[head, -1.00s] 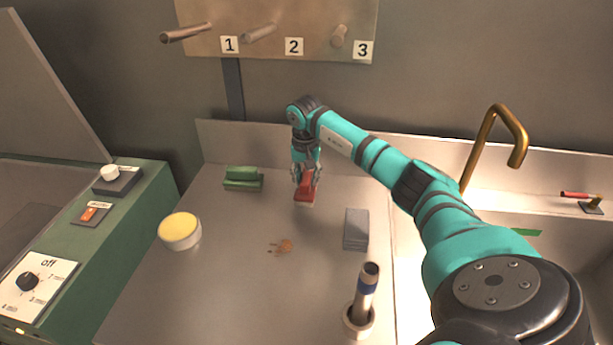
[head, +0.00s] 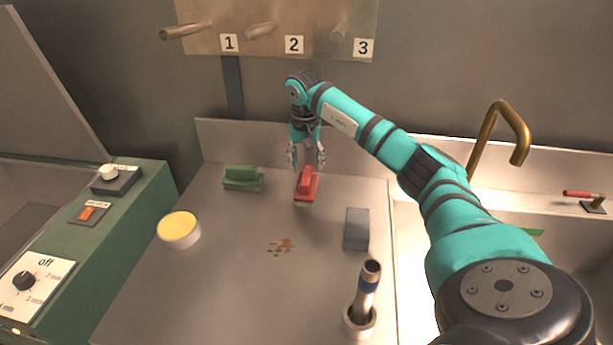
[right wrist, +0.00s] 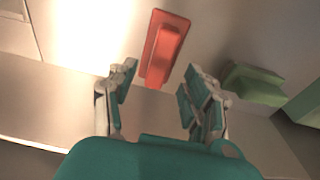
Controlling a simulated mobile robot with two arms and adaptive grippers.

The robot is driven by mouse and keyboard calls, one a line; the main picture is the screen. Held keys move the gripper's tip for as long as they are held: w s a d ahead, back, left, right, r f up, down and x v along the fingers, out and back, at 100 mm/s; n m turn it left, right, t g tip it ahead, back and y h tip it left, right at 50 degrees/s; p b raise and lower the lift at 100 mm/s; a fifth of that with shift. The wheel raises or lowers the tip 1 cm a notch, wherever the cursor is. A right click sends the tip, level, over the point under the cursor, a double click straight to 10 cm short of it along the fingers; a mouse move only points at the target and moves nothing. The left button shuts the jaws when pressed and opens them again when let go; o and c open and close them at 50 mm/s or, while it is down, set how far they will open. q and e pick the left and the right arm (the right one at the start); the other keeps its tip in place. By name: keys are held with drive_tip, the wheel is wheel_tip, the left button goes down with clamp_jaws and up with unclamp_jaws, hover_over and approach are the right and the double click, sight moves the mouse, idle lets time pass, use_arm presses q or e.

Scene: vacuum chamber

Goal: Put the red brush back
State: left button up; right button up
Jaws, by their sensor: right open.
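The red brush (head: 306,186) lies on the steel counter, in the middle of the head view. In the right wrist view the red brush (right wrist: 163,48) lies beyond the fingertips, roughly between their lines. My right gripper (head: 306,162) is open and empty, behind and above the brush; it also shows open in the right wrist view (right wrist: 158,82). It appears apart from the brush. My left gripper is not in view.
A green brush (head: 242,178) lies left of the red one. A grey block (head: 356,229), a round yellow-topped tub (head: 179,230), brown stains (head: 280,246) and a holder with a tube (head: 366,292) are nearer. A sink with a brass tap (head: 497,140) is at right.

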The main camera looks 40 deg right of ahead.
sight(306, 178)
wheel_tip(306, 178, up, 6)
drive_tip(key=shift+s+a+r+b, duration=0.15)
drive_tip(key=shift+s+a+b, duration=0.15)
drive_tip(key=shift+b, duration=0.05)
idle(0.4)
